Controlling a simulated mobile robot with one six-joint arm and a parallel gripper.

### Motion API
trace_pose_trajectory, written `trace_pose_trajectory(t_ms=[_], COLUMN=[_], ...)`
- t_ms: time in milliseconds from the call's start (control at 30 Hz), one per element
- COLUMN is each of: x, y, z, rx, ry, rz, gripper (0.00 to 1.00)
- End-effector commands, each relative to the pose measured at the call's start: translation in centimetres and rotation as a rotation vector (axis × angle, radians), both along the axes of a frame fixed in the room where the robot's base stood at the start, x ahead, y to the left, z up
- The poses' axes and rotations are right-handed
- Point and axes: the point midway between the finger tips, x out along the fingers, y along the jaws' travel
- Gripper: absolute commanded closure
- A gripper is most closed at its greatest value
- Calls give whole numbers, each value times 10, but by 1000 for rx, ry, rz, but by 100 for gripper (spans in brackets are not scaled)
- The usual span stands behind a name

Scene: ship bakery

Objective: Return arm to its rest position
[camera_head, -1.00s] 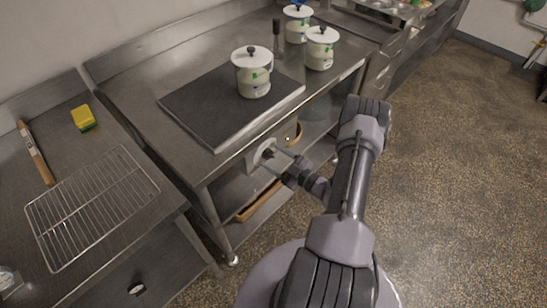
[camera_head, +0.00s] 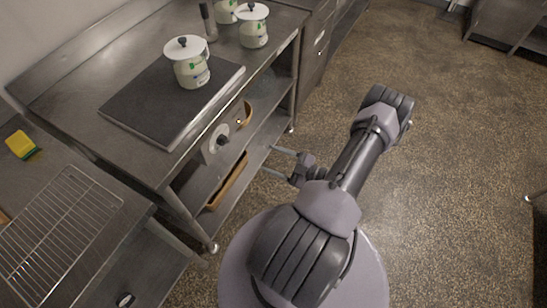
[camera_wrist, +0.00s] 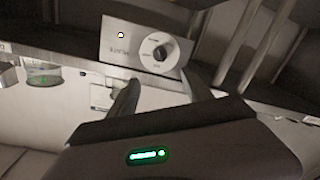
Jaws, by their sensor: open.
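My gripper (camera_head: 279,161) is open and empty. It is over the floor to the right of the steel table, its two fingers pointing left towards the table's lower shelf. In the wrist view my gripper (camera_wrist: 160,92) shows two spread fingers with nothing between them. A control panel with a round black knob (camera_wrist: 158,52) is beyond the fingertips. The same knob (camera_head: 223,140) shows on the table's front in the head view, apart from the fingers.
The steel table (camera_head: 110,68) carries a dark hot plate (camera_head: 145,105) with a lidded pot (camera_head: 190,66) on it. Another lidded pot (camera_head: 253,28) stands behind. A wire rack (camera_head: 62,232) and a yellow sponge (camera_head: 20,144) lie at left. The floor (camera_head: 450,150) at right is clear.

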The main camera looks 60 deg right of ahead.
Motion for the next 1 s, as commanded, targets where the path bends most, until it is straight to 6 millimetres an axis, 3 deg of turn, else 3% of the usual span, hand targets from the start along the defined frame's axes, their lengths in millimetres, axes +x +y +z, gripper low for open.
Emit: trace_pose_trajectory(t_ms=[433,500,567,667,767,867,967,1000], x=[0,8,25,63,85,86,70,60], y=[0,3,13,53,116,181,239,258], z=[1,13,37,99,160,212,254,269], rx=[-7,-83,-242,-678,-1175,-1667,-2124,2235], ry=[0,2,-6,-86,-289,-630,-1118,1324], rz=[7,66,194,545,943,1320,1639,-1700], gripper=[42,42,42,42,42,42,42,42])
